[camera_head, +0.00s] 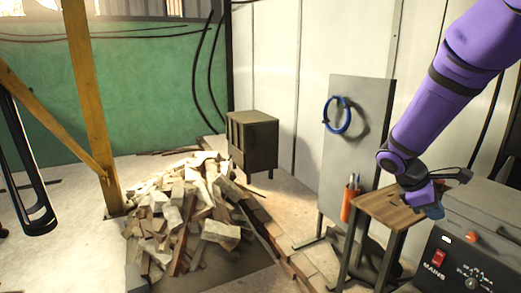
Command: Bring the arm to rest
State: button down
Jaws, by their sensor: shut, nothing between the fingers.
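My arm (450,85), purple with dark bands, comes down from the upper right to a bent wrist (418,193) in front of a small wooden-topped stand.
The wooden-topped stand (375,207) is close below the wrist. A grey machine (440,247) marked MAINS fills the lower right. A grey panel (350,110) holds a blue hose ring (338,115). A rubble heap (190,215), yellow post (92,110) and dark cabinet (252,140) stand left.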

jog(key=s+a+r+m+t+y, duration=0.7)
jog(key=s+a+r+m, duration=0.3)
jog(key=s+a+r, duration=0.5)
jog(key=shift+s+a+r+t+y, duration=0.3)
jog(key=shift+s+t, duration=0.1)
jog(key=shift+s, duration=1.5)
